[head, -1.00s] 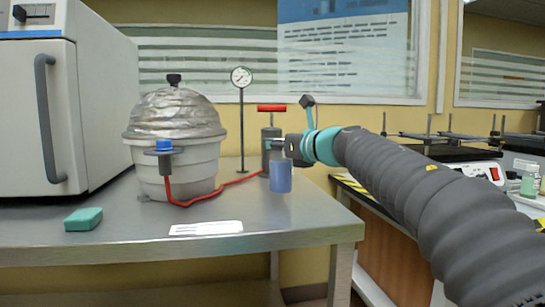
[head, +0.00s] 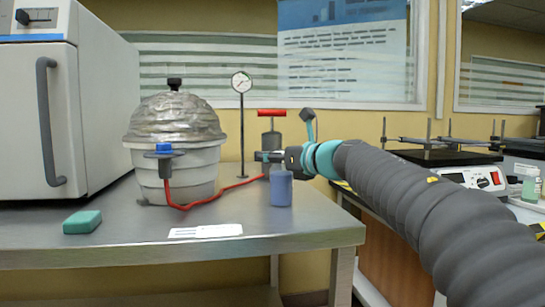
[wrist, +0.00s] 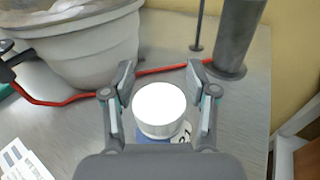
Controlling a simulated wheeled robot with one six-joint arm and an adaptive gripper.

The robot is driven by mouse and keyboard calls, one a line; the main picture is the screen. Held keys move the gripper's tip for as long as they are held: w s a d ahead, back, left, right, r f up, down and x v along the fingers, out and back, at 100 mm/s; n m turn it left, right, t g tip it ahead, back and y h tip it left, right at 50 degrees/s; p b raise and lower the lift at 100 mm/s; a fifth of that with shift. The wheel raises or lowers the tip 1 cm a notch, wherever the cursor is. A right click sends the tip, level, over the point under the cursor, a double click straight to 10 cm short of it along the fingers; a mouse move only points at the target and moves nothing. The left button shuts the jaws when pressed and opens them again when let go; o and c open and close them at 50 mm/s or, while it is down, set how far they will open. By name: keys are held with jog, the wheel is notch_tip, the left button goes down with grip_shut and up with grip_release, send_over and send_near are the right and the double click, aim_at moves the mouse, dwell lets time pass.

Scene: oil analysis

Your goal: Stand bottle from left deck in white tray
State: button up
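A blue bottle (head: 281,188) is upright over the steel deck (head: 120,241) on the left, near its right end. Its round white cap (wrist: 158,110) faces the wrist camera, with part of the blue body and a label below it. My gripper (wrist: 162,82) is open, with one finger on each side of the cap and a gap showing on both sides. In the head view my gripper (head: 270,157) covers the bottle's top. A pale tray rim (head: 527,204) shows at the right edge of the head view; most of it is cut off.
A foil-covered vessel (head: 176,160) stands left of the bottle, with a red hose (head: 210,200) running to a grey cylinder (head: 270,139). A gauge stand (head: 242,130) is behind. A hotplate (head: 470,177) and a greenish bottle (head: 530,186) are on the right bench.

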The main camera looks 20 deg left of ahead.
jog(key=v, duration=1.2)
jog(key=shift+b, duration=0.45)
jog(key=shift+r, duration=0.1)
